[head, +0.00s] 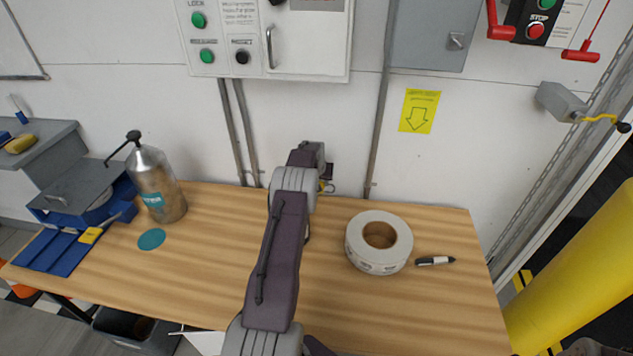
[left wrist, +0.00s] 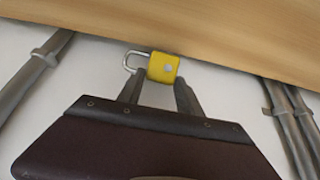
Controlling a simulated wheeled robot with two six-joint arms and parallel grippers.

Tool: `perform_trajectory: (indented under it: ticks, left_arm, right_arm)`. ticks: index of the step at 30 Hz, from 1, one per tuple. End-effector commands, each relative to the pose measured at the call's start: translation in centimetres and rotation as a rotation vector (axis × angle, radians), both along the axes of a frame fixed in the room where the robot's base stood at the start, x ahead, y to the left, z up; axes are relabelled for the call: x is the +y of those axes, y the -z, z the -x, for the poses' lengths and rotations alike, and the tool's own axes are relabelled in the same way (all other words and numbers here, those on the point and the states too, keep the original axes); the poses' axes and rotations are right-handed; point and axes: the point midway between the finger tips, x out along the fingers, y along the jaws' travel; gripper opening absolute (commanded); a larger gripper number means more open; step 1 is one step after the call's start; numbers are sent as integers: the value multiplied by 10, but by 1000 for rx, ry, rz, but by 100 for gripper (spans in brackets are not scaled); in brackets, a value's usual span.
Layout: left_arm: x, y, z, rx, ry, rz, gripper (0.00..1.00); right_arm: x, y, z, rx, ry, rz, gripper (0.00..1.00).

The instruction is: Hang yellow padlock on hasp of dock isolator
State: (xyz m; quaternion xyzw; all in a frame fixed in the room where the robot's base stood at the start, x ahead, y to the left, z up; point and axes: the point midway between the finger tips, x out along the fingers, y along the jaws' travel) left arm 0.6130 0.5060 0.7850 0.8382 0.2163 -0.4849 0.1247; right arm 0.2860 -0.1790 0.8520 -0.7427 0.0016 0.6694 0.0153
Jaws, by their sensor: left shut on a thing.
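The yellow padlock (left wrist: 163,67) is between the fingertips of my left gripper (left wrist: 158,86) in the left wrist view, its grey shackle pointing left. I cannot tell whether the shackle is open. In the head view my left gripper (head: 327,180) is near the wall above the table's back edge, and its arm hides most of the padlock (head: 326,187). A grey wall box (head: 428,30) with a small metal latch (head: 456,40) is up and right of the gripper, apart from it. I cannot tell which fitting is the isolator's hasp. My right gripper is not in view.
The wooden table (head: 330,310) holds a metal spray bottle (head: 158,182), a white tape roll (head: 380,243) and a marker (head: 435,260). A white control panel (head: 305,45) and a yellow arrow sign (head: 419,111) are on the wall. A yellow post (head: 580,270) stands at right.

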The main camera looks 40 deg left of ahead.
Motion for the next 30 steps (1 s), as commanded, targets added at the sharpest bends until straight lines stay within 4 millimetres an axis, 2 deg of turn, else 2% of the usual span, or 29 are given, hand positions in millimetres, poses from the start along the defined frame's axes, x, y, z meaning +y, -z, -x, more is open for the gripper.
perform_trajectory:
  ticks: [3,9,10,12,19,22,30]
  left_arm:
    - [9,5,-1,-1,0,0,0]
    - [10,6,-1,-2,1,-1,0]
    - [10,6,-1,-2,1,-1,47]
    - [10,6,-1,-1,1,-1,64]
    - [9,7,-1,0,1,0,64]
    - [9,14,-1,1,1,0,64]
    - [0,-25,17,-1,1,-1,64]
  right_arm:
    - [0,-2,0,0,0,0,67]
    - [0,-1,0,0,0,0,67]
    - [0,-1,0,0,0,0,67]
    - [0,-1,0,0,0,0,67]
    - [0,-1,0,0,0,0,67]
    - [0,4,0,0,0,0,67]
    - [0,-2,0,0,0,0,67]
